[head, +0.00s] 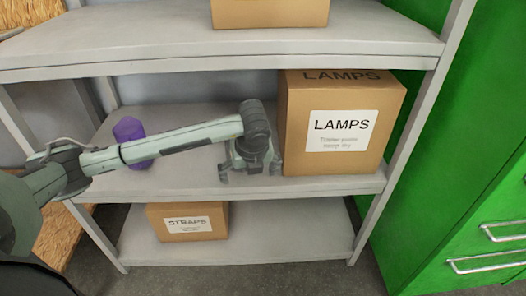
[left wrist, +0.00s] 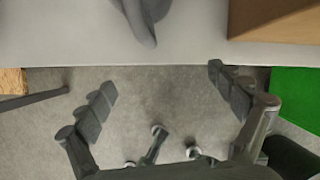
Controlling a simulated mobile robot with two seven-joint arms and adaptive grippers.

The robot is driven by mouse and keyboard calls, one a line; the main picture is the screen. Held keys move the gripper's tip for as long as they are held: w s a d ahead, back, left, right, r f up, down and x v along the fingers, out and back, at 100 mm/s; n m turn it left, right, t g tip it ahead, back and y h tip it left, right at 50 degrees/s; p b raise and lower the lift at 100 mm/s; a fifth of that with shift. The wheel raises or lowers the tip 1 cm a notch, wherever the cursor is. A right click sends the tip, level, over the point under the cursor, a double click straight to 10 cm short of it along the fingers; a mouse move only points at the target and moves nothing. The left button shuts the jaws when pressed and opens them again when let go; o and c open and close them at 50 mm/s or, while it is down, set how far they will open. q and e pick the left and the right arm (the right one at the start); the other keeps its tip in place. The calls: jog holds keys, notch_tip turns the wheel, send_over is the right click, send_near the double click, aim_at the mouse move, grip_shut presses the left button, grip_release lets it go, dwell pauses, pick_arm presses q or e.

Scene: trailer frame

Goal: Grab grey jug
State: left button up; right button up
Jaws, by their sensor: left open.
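A dark grey rounded thing (left wrist: 142,18), which looks like part of the grey jug, stands on the shelf at the top of the left wrist view. Its upper part is cut off by the frame edge. In the head view my arm and gripper hide most or all of it. My left gripper (head: 250,173) is at the front of the middle shelf, just left of the LAMPS box. It is open and empty; in the left wrist view its fingers (left wrist: 162,82) are spread apart, short of the grey thing. My right gripper is not in view.
A LAMPS box (head: 374,158) stands close right of the gripper on the middle shelf (head: 330,188). A purple object (head: 129,130) is behind my forearm. A STRAPS box (head: 188,222) is on the bottom shelf; another box (head: 270,12) is on top. Green drawers (head: 470,200) stand right.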

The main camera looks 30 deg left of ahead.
pick_arm(q)
jog(key=w+a, duration=0.6)
jog(key=shift+r+p, duration=0.15)
jog(key=shift+p, duration=0.15)
jog(key=w+a, duration=0.3)
jog(key=shift+w+f, duration=0.1)
jog(key=shift+f, duration=0.5)
jog(key=c, duration=1.2)
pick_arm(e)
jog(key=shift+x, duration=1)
